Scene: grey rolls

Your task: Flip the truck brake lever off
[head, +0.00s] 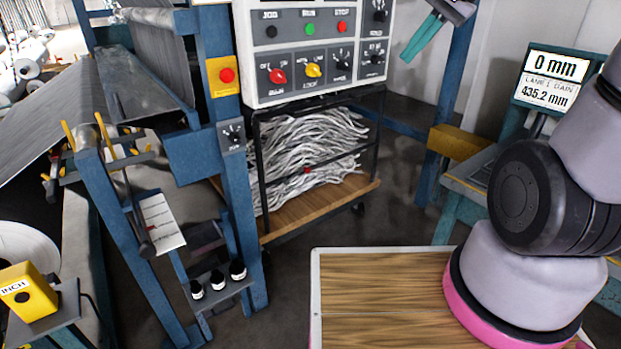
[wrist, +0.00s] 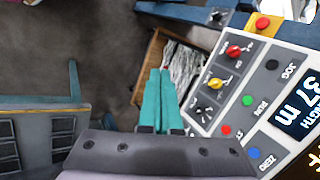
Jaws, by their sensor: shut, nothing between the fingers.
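The truck (head: 330,207) is a wheeled cart with a wooden deck and a black frame, loaded with grey-white strands. It stands under the control panel in the head view. A small red spot (head: 307,170) shows on its middle bar; I cannot tell whether it is the brake lever or how it is set. My gripper (head: 406,54) has teal fingers, shut and empty, up to the right of the panel and above the truck's height. In the wrist view the fingers (wrist: 160,74) point toward the truck's wooden deck (wrist: 153,58), partly hiding it and the strands (wrist: 185,62).
The control panel (head: 315,75) with knobs and buttons is beside my gripper. A blue post (head: 450,80) and yellow block (head: 457,143) stand right. A blue machine frame (head: 238,190) borders the truck's left. Dark floor (head: 395,215) lies open right of the truck.

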